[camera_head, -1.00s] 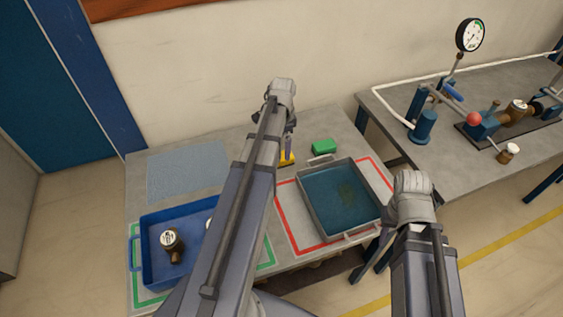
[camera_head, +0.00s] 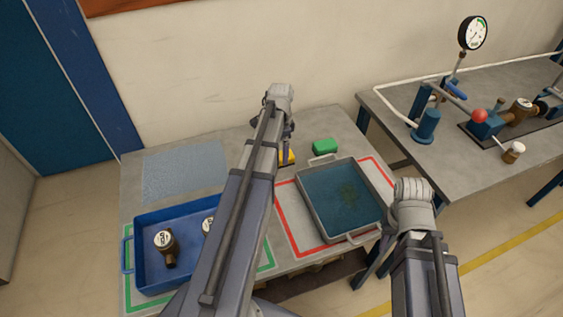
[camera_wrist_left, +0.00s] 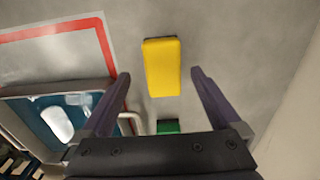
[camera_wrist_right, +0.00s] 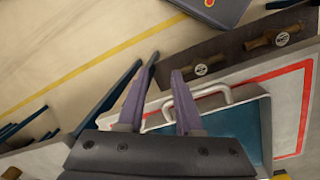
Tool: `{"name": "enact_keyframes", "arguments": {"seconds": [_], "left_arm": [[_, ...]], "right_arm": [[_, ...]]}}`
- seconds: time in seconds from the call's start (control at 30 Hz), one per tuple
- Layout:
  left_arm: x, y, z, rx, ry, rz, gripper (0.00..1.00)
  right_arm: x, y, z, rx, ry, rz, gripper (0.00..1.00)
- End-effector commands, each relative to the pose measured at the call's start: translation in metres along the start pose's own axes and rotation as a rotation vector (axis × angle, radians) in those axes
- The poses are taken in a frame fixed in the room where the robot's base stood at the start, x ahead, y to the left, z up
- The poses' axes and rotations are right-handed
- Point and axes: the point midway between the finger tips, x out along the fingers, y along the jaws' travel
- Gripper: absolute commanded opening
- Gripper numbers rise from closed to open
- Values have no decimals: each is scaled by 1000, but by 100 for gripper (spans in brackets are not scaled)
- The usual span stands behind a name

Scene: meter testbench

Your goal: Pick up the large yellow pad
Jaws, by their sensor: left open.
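The large yellow pad (camera_wrist_left: 162,67) is a yellow block lying on the grey tabletop. In the left wrist view it lies between and beyond the fingertips of my left gripper (camera_wrist_left: 160,73), which is open and empty. In the head view, only a piece of the pad (camera_head: 288,158) shows beside my left arm, which hides the rest; my left gripper (camera_head: 287,138) is above it. My right gripper (camera_wrist_right: 163,69) is empty, its fingers a little apart, near the handle of the grey-rimmed tray.
A green block (camera_head: 325,146) lies close to the pad. The grey-rimmed tray (camera_head: 303,205) stands inside a red outline. A blue tray (camera_head: 140,262) with brass meters is at left, a blue mat (camera_head: 185,172) behind it. A second bench (camera_head: 460,170) with a gauge is at right.

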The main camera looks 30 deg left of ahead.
Motion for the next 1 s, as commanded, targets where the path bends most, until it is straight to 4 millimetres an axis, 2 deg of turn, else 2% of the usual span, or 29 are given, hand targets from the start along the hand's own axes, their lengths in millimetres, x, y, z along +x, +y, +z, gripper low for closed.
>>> {"name": "enact_keyframes", "arguments": {"seconds": [0.03,0.23,0.57,1.0], "left_arm": [[12,-2,-2,0,0,0,98],[36,-4,-4,0,0,0,98],[39,-4,-4,0,0,0,98],[39,-4,-4,0,0,0,49]], "right_arm": [[12,-1,-1,0,0,0,35],[36,-4,-2,0,0,0,35],[38,-4,-2,0,0,0,35],[38,-4,-2,0,0,0,35]]}}
